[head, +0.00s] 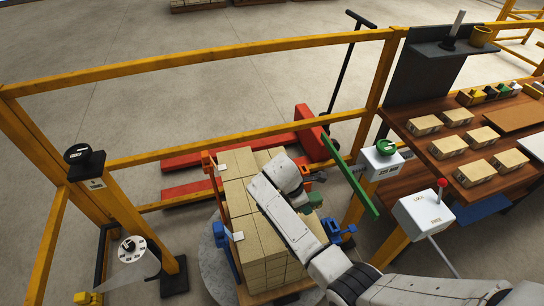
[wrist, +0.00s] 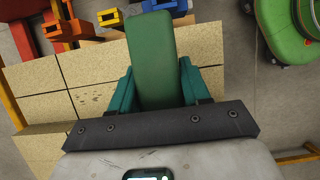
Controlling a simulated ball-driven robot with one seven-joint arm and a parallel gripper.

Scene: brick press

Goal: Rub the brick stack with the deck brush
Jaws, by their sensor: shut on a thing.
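The brick stack (head: 250,205) is a block of pale tan bricks, partly hidden behind my white arm in the head view. Its top also shows in the wrist view (wrist: 95,70), with a patch of dark specks on one brick. My gripper (wrist: 157,82) has teal fingers and is shut on a green block-shaped piece, which I take as the deck brush (wrist: 155,50). The brush lies over the right part of the stack's top in the wrist view. Its bristles are hidden, and I cannot tell whether it touches the bricks. In the head view my gripper (head: 314,199) is at the stack's right side.
Red, orange and blue clamps stand around the stack, including a blue one (head: 340,230). A yellow rail frame (head: 200,70) surrounds the area. A green bar (head: 350,175) and a white box with a red-knobbed lever (head: 424,212) are to the right, before a wooden bench (head: 440,165).

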